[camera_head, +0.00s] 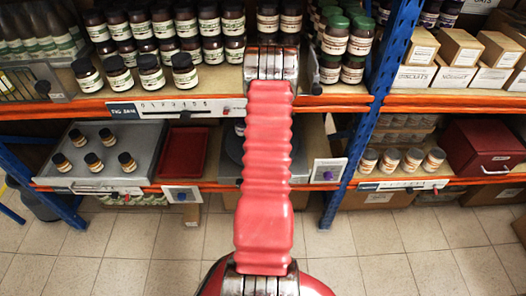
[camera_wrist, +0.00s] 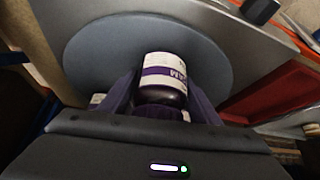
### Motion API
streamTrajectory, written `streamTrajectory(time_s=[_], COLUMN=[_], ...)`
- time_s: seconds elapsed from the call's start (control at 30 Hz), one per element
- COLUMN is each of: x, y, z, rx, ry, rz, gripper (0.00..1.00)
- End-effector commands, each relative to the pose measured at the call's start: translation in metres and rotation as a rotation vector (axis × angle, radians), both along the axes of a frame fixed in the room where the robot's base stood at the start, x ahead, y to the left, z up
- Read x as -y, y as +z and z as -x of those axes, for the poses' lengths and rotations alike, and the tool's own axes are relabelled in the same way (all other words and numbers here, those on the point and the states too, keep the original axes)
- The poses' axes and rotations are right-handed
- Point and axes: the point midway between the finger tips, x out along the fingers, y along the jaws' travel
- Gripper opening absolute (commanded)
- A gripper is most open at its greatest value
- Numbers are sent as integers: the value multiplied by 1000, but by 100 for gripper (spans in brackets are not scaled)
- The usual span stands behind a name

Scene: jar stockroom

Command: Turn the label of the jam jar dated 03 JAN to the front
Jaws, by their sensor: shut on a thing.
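My gripper (camera_wrist: 162,95) is shut on a dark jar (camera_wrist: 164,78) in the wrist view, one finger on each side. The jar has a white label with a purple band and part of a printed word. I cannot read a date on it. Behind it lies a round blue-grey turntable (camera_wrist: 90,52); I cannot tell whether the jar touches it. In the head view only a dark edge of the turntable (camera_head: 231,146) shows beside my red arm, which hides the gripper and the held jar.
A grey tray (camera_head: 130,172) with several small dark-lidded jars stands left of a red tray (camera_head: 184,152) on the lower shelf. More jars fill the upper shelf (camera_head: 200,104). A blue upright (camera_head: 372,100) and a red box (camera_head: 482,148) are to the right.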

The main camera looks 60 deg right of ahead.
Motion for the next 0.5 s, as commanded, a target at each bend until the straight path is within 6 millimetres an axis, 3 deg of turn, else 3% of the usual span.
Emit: streamTrajectory(time_s=[0.5], x=[0], y=[1], z=[0], rx=[1], ry=[39], rz=[0], gripper=[13])
